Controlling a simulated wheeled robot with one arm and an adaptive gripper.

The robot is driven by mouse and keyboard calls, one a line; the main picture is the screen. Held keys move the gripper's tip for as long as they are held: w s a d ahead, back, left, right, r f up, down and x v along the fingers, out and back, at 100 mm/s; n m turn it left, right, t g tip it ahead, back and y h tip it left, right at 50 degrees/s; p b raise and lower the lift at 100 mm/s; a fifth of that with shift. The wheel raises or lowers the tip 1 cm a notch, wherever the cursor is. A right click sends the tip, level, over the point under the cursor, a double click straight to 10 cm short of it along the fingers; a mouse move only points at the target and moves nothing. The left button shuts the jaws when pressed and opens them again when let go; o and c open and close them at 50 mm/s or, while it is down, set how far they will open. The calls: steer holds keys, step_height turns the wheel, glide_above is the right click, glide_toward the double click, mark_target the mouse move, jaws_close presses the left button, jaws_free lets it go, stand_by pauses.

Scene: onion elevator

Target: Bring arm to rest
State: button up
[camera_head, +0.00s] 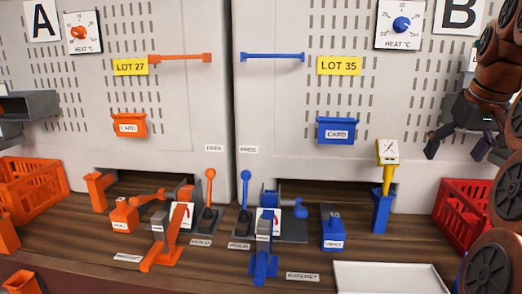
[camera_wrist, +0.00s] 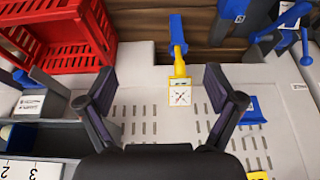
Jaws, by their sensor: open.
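My arm is raised at the right edge of the head view, and its dark gripper (camera_head: 456,146) hangs in the air in front of the right wall panel. In the wrist view the two fingers of my gripper (camera_wrist: 159,78) are spread wide with nothing between them. Beyond them is a yellow-stemmed gauge (camera_wrist: 180,96) with a pale square face. The gauge (camera_head: 388,153) stands upright in a blue holder (camera_head: 381,212) on the wooden bench, left of and apart from my gripper.
A red crate (camera_head: 462,212) stands below my gripper, and a white tray (camera_head: 392,277) lies at the bench front. Orange and blue levers and fixtures crowd the middle of the bench (camera_head: 70,225). An orange crate (camera_head: 32,187) is at left. A blue card holder (camera_head: 336,130) hangs on the panel.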

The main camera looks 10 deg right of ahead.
steer(key=a+f+n+g+y, duration=0.1)
steer(key=a+f, duration=0.6)
steer(key=a, duration=0.3)
steer(key=a+f+n+g+y, duration=0.1)
steer(key=a+f+n+g, duration=0.1)
steer(key=a+f, duration=0.7)
steer(key=s+a+f+g, duration=0.1)
steer(key=s+a+f, duration=0.5)
steer(key=s+f, duration=0.2)
steer(key=s+a+f+g, duration=0.2)
steer(key=s+a+f, duration=0.3)
steer(key=s+f, duration=0.4)
steer(key=shift+s+a+n+h, duration=0.3)
steer(key=shift+s+a+n, duration=0.1)
steer(key=shift+s, duration=0.45)
